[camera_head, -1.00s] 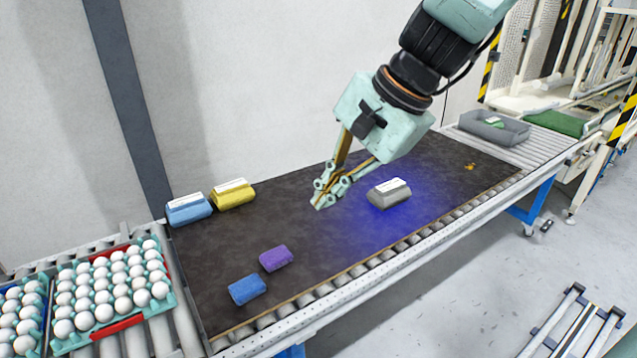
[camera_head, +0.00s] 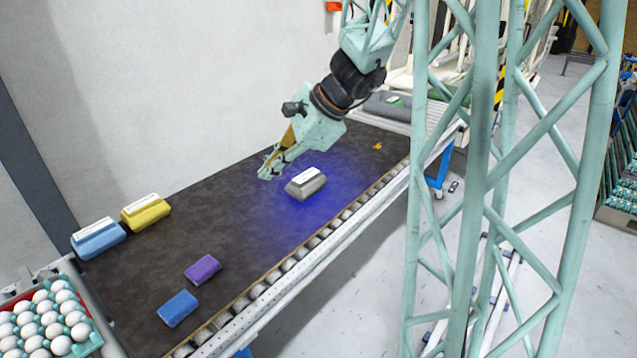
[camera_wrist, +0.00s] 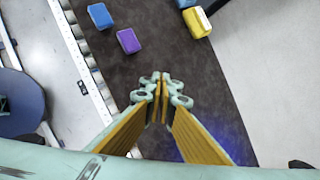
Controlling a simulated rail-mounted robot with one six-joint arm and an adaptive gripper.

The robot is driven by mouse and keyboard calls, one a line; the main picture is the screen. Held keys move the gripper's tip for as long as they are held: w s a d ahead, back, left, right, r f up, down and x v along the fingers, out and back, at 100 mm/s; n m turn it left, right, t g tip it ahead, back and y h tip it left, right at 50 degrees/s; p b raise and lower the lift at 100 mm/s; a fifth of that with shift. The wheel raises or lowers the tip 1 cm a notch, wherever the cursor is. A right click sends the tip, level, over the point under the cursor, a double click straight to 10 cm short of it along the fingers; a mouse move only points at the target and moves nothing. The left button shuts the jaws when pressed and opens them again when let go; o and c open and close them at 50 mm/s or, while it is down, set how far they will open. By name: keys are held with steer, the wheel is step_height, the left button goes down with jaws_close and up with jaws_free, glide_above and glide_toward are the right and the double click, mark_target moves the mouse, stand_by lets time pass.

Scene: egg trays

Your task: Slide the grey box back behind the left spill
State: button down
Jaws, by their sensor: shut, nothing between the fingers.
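The grey box (camera_head: 306,187) with a white label on top sits on the dark mat (camera_head: 225,225), in a patch of blue light. My gripper (camera_head: 267,173) is shut and empty, low over the mat just left of the box. A narrow gap seems to lie between them; I cannot tell whether the tips touch the mat. In the wrist view my shut fingers (camera_wrist: 162,92) point over bare mat, and the grey box is not seen. A small orange patch (camera_head: 377,146) lies toward the mat's far right end. No other spill is clear.
A labelled blue box (camera_head: 98,242) and yellow box (camera_head: 146,214) stand at the mat's back left. A purple block (camera_head: 203,269) and blue block (camera_head: 178,309) lie nearer the front. Egg trays (camera_head: 93,342) are at lower left, a grey bin (camera_head: 385,108) beyond the mat.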

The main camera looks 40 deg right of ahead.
mark_target(314, 185)
steer(key=w+d+f+m+t+h+p, duration=0.1)
steer(key=d+f+m, duration=0.5)
steer(key=d, duration=0.9)
steer(key=w+d+f+m+t+h+p, duration=0.1)
steer(key=w+d+f+m+h, duration=0.1)
steer(key=d+f+m, duration=0.4)
steer(key=d+f, duration=0.4)
steer(key=d, duration=0.5)
steer(key=shift+d+f, duration=0.15)
steer(key=shift+f, duration=0.05)
steer(key=shift+w+f, duration=0.1)
steer(key=shift+w, duration=0.05)
steer(key=b+x, duration=0.1)
steer(key=x, duration=0.9)
steer(key=shift+w, duration=0.15)
steer(key=shift+w+a+r, duration=0.15)
steer(key=shift+w, duration=0.35)
steer(key=shift+w+a+r, duration=0.1)
steer(key=shift+w, duration=0.35)
steer(key=shift+w+a, duration=0.15)
steer(key=shift+w, duration=0.75)
steer(key=shift+w+b, duration=0.1)
steer(key=shift+b, duration=0.2)
